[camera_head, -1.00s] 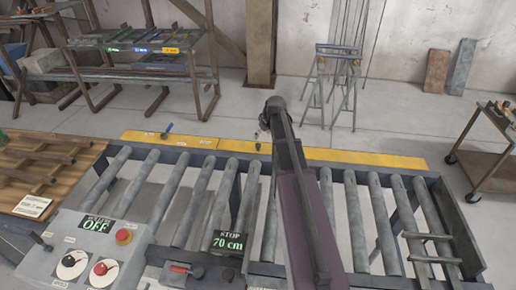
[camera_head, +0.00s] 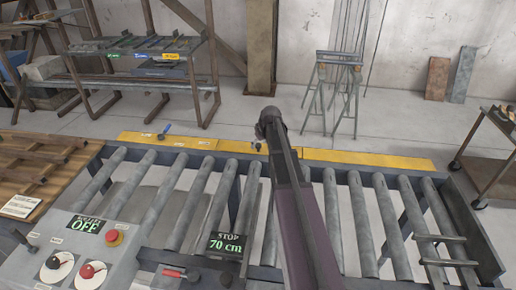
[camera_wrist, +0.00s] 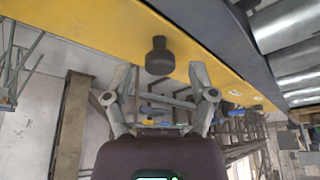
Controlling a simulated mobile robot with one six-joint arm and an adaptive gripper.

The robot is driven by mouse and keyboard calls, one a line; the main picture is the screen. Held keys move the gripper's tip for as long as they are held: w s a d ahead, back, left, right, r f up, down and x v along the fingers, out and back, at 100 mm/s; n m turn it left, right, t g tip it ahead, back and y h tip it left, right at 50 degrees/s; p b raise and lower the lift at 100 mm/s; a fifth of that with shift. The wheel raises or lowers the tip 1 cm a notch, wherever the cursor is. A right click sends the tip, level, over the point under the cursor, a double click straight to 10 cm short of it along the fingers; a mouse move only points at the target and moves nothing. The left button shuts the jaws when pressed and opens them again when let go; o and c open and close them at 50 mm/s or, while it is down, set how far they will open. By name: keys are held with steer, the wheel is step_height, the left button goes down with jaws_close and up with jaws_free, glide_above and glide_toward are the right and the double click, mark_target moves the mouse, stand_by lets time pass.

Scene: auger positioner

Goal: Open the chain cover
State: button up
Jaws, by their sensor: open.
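The chain cover is probably the long yellow strip (camera_head: 370,159) along the far side of the roller conveyor; it lies flat. A small dark knob (camera_head: 257,147) stands on it just left of my arm, and a blue-handled part (camera_head: 165,130) sits on its left section. In the wrist view the yellow strip (camera_wrist: 105,18) crosses the top, with a dark round knob (camera_wrist: 159,57) on it. My gripper (camera_wrist: 161,73) is open and empty, its fingertips spread on either side of the knob in the picture. Whether they touch it is unclear.
The conveyor rollers (camera_head: 197,200) fill the foreground. A control panel (camera_head: 75,255) reading OFF stands at left, beside a STOP 70 cm display (camera_head: 228,245). A rack (camera_head: 150,60), a trestle (camera_head: 335,90) and a cart (camera_head: 490,150) stand behind.

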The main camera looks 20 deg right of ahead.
steer(key=shift+w+f, duration=0.1)
steer(key=shift+f, duration=0.15)
jaws_close()
steer(key=shift+a, duration=0.1)
steer(key=shift+w+a+r, duration=0.1)
stand_by(0.3)
